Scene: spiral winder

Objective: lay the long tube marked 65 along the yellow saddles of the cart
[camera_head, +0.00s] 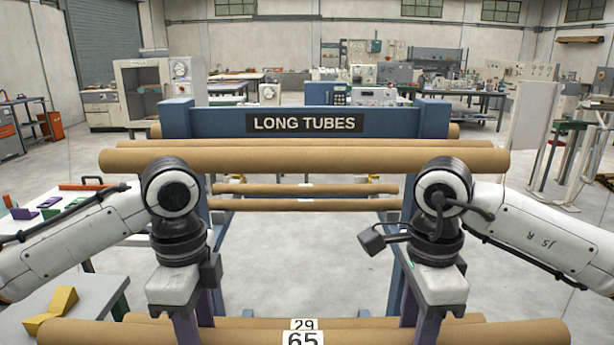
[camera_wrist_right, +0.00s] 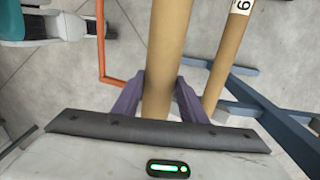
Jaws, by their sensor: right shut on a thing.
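The long brown tube marked 65 (camera_head: 520,333) lies across the bottom edge of the head view, its label partly cut off. My right gripper (camera_head: 428,325) points down at its right part. In the right wrist view the purple fingers (camera_wrist_right: 158,92) are shut around a brown tube (camera_wrist_right: 168,50). My left gripper (camera_head: 187,328) reaches down at the left part of tube 65; its fingertips are hidden, so its opening cannot be told. A yellow V-shaped block (camera_head: 52,308), perhaps a saddle, sits on a grey top (camera_head: 85,300) at lower left.
Tube 29 (camera_head: 460,319) lies just behind tube 65. More tubes (camera_head: 300,159) rest higher on the blue rack signed LONG TUBES (camera_head: 385,122), close in front of my arms. A white table with coloured parts (camera_head: 50,210) stands left. Open floor (camera_head: 510,270) shows right.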

